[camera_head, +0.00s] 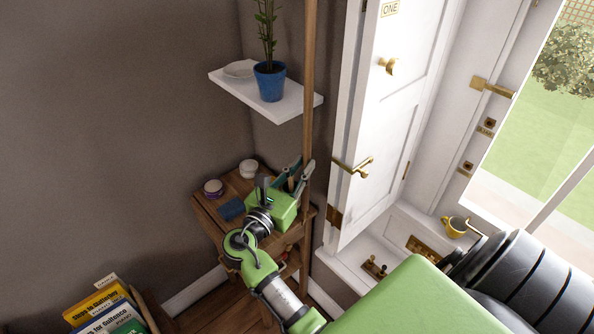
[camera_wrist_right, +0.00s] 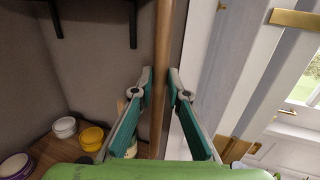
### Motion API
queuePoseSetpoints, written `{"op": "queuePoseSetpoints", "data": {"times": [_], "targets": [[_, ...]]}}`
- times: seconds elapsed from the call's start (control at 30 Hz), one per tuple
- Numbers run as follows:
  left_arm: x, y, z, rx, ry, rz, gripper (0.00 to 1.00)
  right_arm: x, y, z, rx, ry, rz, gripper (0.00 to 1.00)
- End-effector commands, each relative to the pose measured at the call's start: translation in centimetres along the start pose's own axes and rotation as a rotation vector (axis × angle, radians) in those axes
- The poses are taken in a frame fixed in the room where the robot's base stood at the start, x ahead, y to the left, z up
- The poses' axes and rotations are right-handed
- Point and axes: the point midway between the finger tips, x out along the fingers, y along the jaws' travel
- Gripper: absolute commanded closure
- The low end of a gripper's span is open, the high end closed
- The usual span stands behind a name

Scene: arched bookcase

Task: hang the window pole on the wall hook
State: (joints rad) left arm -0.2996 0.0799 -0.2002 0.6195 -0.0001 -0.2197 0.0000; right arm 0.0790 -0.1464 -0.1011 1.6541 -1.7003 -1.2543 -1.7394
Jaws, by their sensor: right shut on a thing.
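The window pole (camera_head: 309,80) is a long, thin wooden pole, standing close to upright near the corner beside the open white shutter. Its top runs out of the head view. My right gripper (camera_head: 299,178) is shut on the pole low down, above the small wooden table. In the right wrist view the pole (camera_wrist_right: 162,60) runs up between the two teal-padded fingers of the gripper (camera_wrist_right: 160,85). I cannot make out the wall hook in either view. My left gripper is not in view.
A white shelf (camera_head: 293,107) holding a blue-potted plant (camera_head: 270,82) and a bowl (camera_head: 239,69) is just left of the pole. The wooden table (camera_head: 208,207) carries small pots. The white shutter (camera_head: 385,110) with brass handles stands close on the right.

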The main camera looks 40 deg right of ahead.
Motion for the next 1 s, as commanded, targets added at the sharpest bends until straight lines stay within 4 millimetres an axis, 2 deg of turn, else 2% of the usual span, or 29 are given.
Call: {"op": "queuePoseSetpoints", "data": {"times": [1.0], "targets": [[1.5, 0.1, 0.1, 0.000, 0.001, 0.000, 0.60, 5.8, -1.9, -0.7, 0.001, -0.003, 0.000, 1.00]]}}
